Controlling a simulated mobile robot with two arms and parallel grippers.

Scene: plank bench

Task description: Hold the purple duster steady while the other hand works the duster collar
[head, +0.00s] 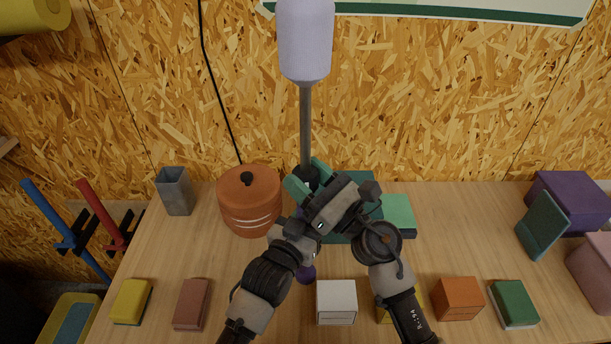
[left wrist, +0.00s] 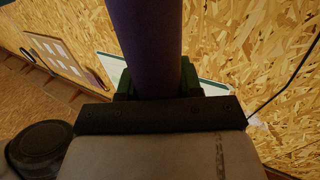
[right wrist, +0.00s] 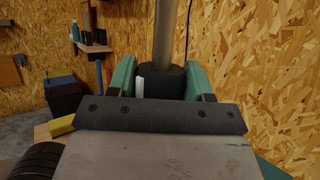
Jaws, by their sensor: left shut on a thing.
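The purple duster stands upright, with a pale lavender head (head: 305,42) on a grey rod. The dark duster collar (head: 308,176) sits at the rod's foot. The right wrist view shows the collar (right wrist: 162,82) with a white mark on its left side. My right gripper (head: 310,180) has its green fingers on either side of the collar, looking open; contact is unclear. My left gripper (left wrist: 153,82) is shut on the purple handle (left wrist: 147,40). In the head view, my wrists hide most of the handle; its lower end (head: 306,275) shows below.
A lidded terracotta pot (head: 249,203) stands close to the left of the duster. A grey cup (head: 175,191) is beyond it. Small boxes, including a white one (head: 336,303) and an orange one (head: 459,298), line the front. The bench's right middle (head: 460,230) is clear.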

